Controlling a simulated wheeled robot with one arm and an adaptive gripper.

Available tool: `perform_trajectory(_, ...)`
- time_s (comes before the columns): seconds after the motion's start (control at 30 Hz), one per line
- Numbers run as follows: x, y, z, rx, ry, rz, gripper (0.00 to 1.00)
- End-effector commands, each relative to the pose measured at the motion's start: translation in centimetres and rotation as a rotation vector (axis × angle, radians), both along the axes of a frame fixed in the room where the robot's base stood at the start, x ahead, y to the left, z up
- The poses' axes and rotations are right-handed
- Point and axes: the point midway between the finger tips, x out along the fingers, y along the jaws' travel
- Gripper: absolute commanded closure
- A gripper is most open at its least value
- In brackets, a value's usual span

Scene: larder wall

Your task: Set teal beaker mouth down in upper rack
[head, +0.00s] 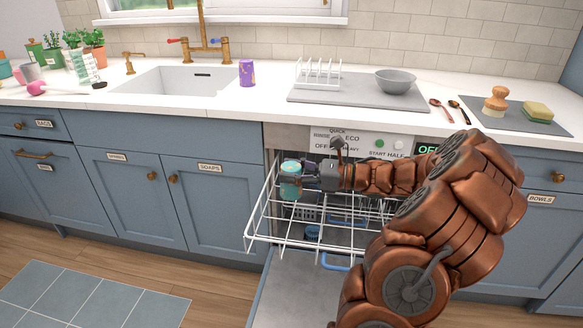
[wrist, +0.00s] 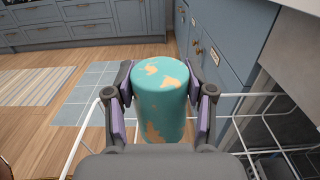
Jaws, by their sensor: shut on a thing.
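The teal beaker (head: 290,182) with tan patches is held in my gripper (head: 308,178) over the left part of the pulled-out white wire upper rack (head: 262,238). In the wrist view the beaker (wrist: 160,108) stands roughly upright between my two purple-padded fingers (wrist: 160,112), which press on its sides. Its upward end looks closed, and no open mouth shows. Its lower end is hidden in the wrist view, so I cannot tell whether it touches the rack wires.
The dishwasher door (head: 300,285) is folded down under the rack. Blue items (head: 335,262) show below or among the wires. A purple cup (head: 247,73), a grey bowl (head: 396,81) and a white plate holder (head: 318,73) stand on the counter. The rack's front left looks empty.

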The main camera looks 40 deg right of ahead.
Motion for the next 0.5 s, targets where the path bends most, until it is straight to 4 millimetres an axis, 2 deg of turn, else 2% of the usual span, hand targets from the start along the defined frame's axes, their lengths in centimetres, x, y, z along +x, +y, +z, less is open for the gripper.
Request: perform_trajectory(0.5, 0.0, 0.1, -3.8, 0.001, 0.0, 0.0, 0.81)
